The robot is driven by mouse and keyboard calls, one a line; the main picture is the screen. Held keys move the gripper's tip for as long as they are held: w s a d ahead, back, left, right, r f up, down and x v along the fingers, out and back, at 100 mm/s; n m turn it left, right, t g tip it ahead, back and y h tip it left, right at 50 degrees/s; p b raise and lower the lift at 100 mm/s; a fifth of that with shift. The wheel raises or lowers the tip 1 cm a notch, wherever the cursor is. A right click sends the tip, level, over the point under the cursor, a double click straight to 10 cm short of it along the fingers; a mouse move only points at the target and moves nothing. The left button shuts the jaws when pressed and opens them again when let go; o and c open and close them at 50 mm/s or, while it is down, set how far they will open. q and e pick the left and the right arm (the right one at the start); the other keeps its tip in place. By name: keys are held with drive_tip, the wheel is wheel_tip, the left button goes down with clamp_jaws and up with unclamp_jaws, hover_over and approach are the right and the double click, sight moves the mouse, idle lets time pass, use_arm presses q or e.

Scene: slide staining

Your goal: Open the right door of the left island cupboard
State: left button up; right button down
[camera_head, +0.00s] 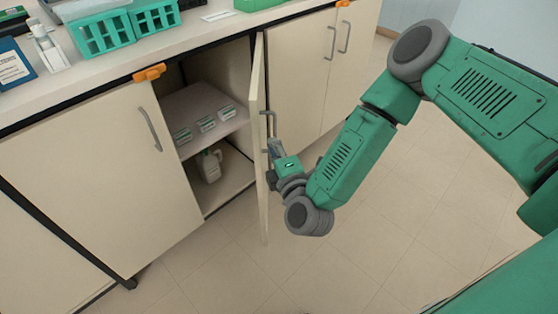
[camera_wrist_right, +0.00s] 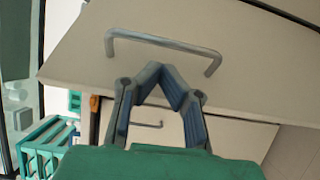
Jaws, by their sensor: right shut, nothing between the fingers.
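The right door (camera_head: 257,150) of the left island cupboard stands swung out, seen nearly edge-on in the head view. The cupboard's right half is open, showing a shelf (camera_head: 192,105). The door's handle (camera_head: 268,122) is on the side facing my right arm. In the right wrist view the handle (camera_wrist_right: 165,42) is a grey bar across the pale door panel (camera_wrist_right: 250,70). My right gripper (camera_head: 273,150) is beside the door, just below the handle. In the wrist view its fingers (camera_wrist_right: 160,76) are shut and empty, short of the bar. My left gripper is out of view.
The left door (camera_head: 100,165) is closed. Small labelled boxes (camera_head: 206,124) sit on the shelf, with a white jug (camera_head: 210,165) below. The adjacent cupboard (camera_head: 305,70) is closed. Teal racks (camera_head: 100,34) stand on the counter. Floor (camera_head: 330,270) in front is clear.

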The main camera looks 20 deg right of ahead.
drive_tip(key=shift+w+d, duration=0.15)
drive_tip(key=shift+w, duration=1.2)
drive_tip(key=shift+d, duration=0.1)
drive_tip(key=s+d+n+g+y+p, duration=0.1)
drive_tip(key=d+n+g+y+p, duration=0.15)
drive_tip(key=d+n+y, duration=1.05)
drive_tip(key=w+d+m+h+b, duration=0.2)
drive_tip(key=w+d+m, duration=0.1)
drive_tip(key=d, duration=0.7)
drive_tip(key=w+d+m+h+b, duration=0.2)
drive_tip(key=w+d+m, duration=0.2)
drive_tip(key=d, duration=0.6)
drive_tip(key=shift+t+b, duration=0.4)
drive_tip(key=shift+t, duration=0.05)
drive_tip(key=shift+s, duration=0.15)
